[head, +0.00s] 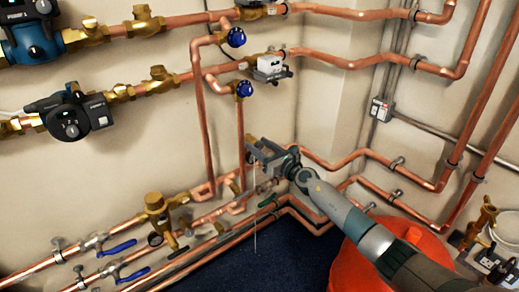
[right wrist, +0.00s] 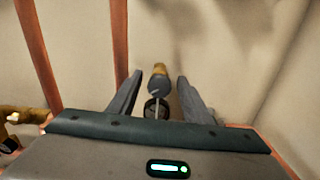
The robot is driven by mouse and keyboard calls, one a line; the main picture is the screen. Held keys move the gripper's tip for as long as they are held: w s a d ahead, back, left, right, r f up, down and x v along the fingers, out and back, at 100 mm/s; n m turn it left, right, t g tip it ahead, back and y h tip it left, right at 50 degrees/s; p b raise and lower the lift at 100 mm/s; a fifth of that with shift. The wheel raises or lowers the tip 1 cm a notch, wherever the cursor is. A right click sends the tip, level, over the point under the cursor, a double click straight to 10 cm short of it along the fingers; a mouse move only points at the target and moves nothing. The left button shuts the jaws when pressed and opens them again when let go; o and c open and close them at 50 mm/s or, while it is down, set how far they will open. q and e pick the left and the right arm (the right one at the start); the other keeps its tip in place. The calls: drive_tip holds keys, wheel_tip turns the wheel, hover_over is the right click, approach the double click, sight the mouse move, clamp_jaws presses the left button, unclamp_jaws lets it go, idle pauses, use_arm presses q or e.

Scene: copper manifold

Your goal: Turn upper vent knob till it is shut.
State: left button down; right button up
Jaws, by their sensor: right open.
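My right gripper (head: 263,152) reaches in from the lower right to the wall near the corner. Its two fingers are apart. In the right wrist view the open fingers (right wrist: 156,98) stand on either side of a small dark round knob (right wrist: 157,108), with a gap on both sides. A dark cylinder with a brass end (right wrist: 160,70) sits just beyond this knob. In the head view a small brass piece (head: 249,157) shows at the fingertips; the knob itself is mostly hidden by the gripper. I cannot tell how far the knob is turned. My left gripper is not in view.
Two blue knobs, an upper (head: 237,37) and a lower (head: 243,89), sit on the copper pipes above the gripper. A thin pale vertical line (head: 255,215) runs down below the gripper. A red rounded vessel (head: 350,262) stands under my right arm. Pipes line both walls.

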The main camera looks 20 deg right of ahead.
drive_tip(key=shift+w+a, duration=0.1)
drive_tip(key=shift+c, duration=0.7)
drive_tip(key=c, duration=0.9)
